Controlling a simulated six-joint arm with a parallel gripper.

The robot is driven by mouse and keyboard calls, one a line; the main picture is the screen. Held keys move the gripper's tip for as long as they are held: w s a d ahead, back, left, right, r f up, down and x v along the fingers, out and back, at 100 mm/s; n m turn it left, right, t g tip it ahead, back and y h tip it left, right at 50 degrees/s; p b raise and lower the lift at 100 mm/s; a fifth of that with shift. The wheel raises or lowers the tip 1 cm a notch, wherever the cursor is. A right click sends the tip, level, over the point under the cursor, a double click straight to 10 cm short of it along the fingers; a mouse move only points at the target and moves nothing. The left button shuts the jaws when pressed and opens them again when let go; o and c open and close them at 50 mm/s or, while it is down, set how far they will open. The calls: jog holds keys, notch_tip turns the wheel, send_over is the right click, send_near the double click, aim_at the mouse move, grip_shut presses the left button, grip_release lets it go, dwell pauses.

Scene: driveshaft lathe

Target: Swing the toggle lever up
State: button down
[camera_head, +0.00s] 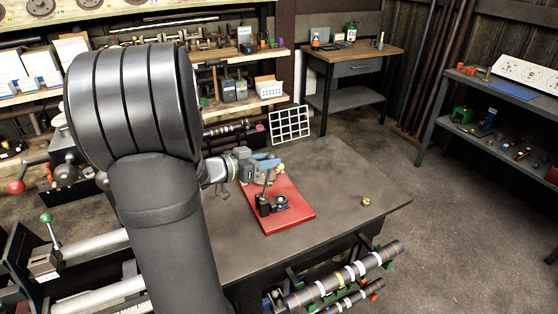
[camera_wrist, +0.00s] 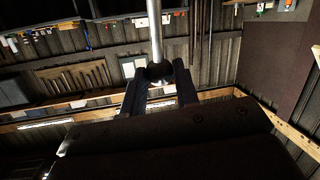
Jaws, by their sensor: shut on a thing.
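The toggle clamp (camera_head: 268,206) sits on a red plate (camera_head: 298,213) on the grey workbench. Its toggle lever (camera_head: 267,184) stands up from the clamp, near upright with a slight tilt. My gripper (camera_head: 270,165) is at the lever's upper end, and its jaws look bluish there. In the wrist view, my gripper's two dark fingers (camera_wrist: 159,78) close around the dark end of a silver rod (camera_wrist: 155,35), which appears to be the lever. The exact contact is dark and hard to make out. My arm hides the left part of the bench.
A small brass part (camera_head: 366,201) lies on the workbench (camera_head: 345,180) right of the plate. A white grid rack (camera_head: 289,124) stands behind. Striped shafts (camera_head: 345,277) lie below the front edge. The bench's right side is mostly clear.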

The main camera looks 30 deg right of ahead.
jog(key=a+h, duration=0.3)
jog(key=a, duration=0.3)
jog(key=shift+f+n, duration=0.3)
jog(key=shift+f, duration=0.15)
jog(key=shift+w+a, duration=0.1)
jog(key=shift+a, duration=0.05)
jog(key=c, duration=1.1)
grip_release()
jog(key=shift+f, duration=0.1)
jog(key=shift+r, duration=0.25)
jog(key=s+d+r, duration=0.6)
jog(key=s+r, duration=0.3)
jog(key=r, duration=0.1)
jog(key=shift+s+d+r, duration=0.3)
jog(key=shift+d+r, duration=0.05)
